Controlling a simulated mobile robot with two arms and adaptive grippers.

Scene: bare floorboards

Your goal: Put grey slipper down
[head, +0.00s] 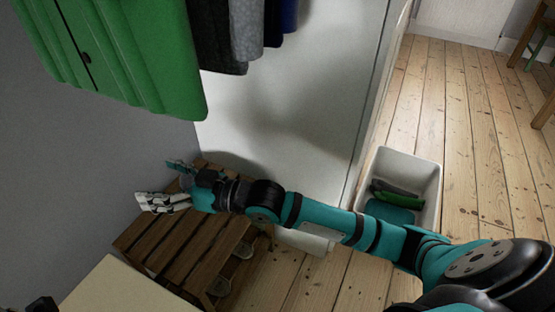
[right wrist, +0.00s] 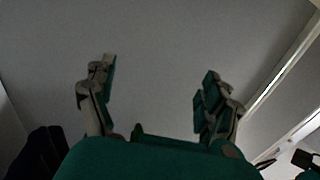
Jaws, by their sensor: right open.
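My right gripper (head: 154,182) reaches over the left end of a slatted wooden rack (head: 185,238) beside the grey wall. Its fingers are spread wide. In the right wrist view the gripper (right wrist: 158,75) is open, with only plain grey surface showing between the fingers. Small greyish shapes (head: 243,250) show on the rack's lower level, partly hidden by slats and my arm. I cannot tell whether one of them is the grey slipper. No slipper shows clearly in either view. My left gripper is not clearly seen.
A green garment (head: 135,60) hangs at the upper left, with dark and grey clothes (head: 245,30) beside it. A white bin (head: 432,170) holding green and teal things stands on the floorboards (head: 455,110). A pale surface (head: 115,290) lies at the bottom left.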

